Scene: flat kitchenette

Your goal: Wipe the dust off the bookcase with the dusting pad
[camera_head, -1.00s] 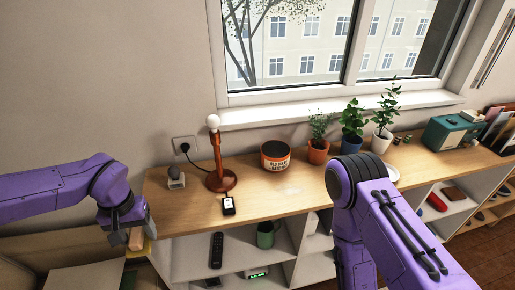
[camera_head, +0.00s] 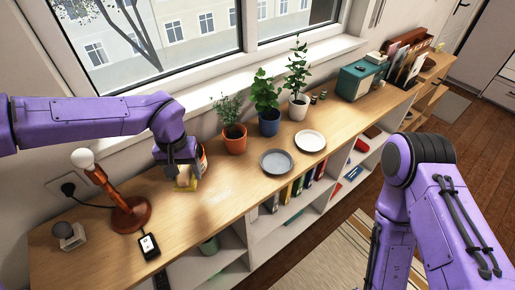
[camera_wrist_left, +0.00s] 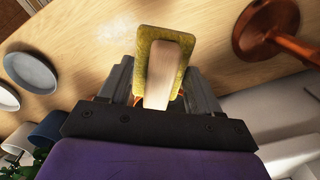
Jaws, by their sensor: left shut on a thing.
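The dusting pad is a yellow pad with a pale wooden handle. My left gripper (camera_head: 180,168) is shut on its handle (camera_wrist_left: 166,72). The pad shows in the head view (camera_head: 188,185) and, from above, in the left wrist view (camera_wrist_left: 146,38). It is over the bookcase top (camera_head: 330,160); I cannot tell if it touches the wood. A faint whitish dust patch (camera_head: 217,194) lies just right of the pad; it also shows in the left wrist view (camera_wrist_left: 122,28). My right arm is at the lower right, its gripper out of view.
A copper lamp (camera_head: 128,214) and a small black device (camera_head: 149,246) stand left of the pad. A pot is partly hidden behind my gripper. Potted plants, a grey plate (camera_head: 276,162), a white plate (camera_head: 310,141) and a teal box (camera_head: 356,82) stand to the right.

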